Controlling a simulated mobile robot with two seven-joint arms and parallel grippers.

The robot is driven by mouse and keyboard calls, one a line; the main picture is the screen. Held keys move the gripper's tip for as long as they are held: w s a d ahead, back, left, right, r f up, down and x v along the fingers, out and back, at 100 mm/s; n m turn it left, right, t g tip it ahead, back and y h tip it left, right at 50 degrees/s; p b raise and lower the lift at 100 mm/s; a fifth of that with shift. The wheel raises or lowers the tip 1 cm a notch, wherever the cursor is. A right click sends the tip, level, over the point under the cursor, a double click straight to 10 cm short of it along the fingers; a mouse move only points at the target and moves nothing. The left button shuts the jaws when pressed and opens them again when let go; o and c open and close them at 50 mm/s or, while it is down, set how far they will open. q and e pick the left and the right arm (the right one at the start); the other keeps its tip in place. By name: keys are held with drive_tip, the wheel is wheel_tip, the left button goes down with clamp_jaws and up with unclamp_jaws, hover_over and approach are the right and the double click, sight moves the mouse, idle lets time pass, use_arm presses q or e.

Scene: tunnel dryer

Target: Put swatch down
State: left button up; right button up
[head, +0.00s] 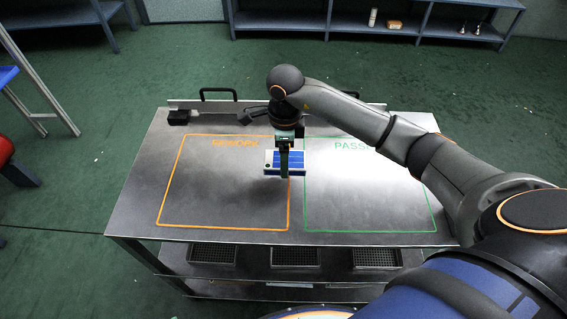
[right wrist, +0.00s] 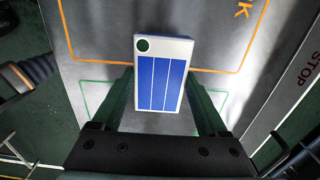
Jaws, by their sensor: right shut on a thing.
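The swatch (head: 272,155) is a small white block with a blue striped face and a dark round dot in one corner. It also shows in the right wrist view (right wrist: 160,85). My right gripper (head: 284,165) is shut on the swatch and holds it over the steel table (head: 340,225), near the right side of the orange REWORK outline (head: 222,229). A gap between swatch and table is hard to judge. The green PASS outline (head: 370,231) lies to its right. My left gripper is not in view.
A dark small block (head: 179,117) sits at the table's back left corner. A black handle (head: 218,92) stands at the back edge. Trays (head: 295,256) lie on the shelf below. Both outlined areas look bare.

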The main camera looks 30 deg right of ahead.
drive_tip(key=shift+w+d+f, duration=0.1)
drive_tip(key=shift+w+f, duration=0.4)
drive_tip(key=shift+f, duration=0.15)
wheel_tip(320, 180, down, 3)
drive_tip(key=shift+w+f, duration=0.1)
drive_tip(key=shift+f, duration=0.15)
drive_tip(key=o, duration=1.4)
